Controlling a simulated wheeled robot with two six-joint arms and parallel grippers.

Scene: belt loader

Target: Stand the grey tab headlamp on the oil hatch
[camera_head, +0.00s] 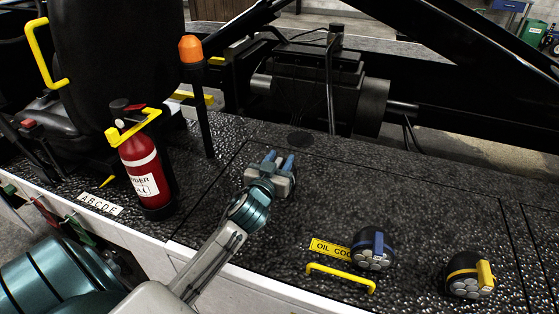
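My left gripper (279,160) is over the dark textured deck, left of the headlamps. A round headlamp with a blue band and tab (372,248) sits on the deck beside the yellow "OIL COO…" label (330,248), covering the label's end. A second headlamp with a yellow band and tab (468,275) sits farther right. My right gripper is not in view.
A red fire extinguisher (146,180) stands upright at left, near an orange-topped post (191,50). A black seat (110,60) and a dark cylindrical motor (330,95) stand behind. A flat dark disc (300,138) lies on the deck.

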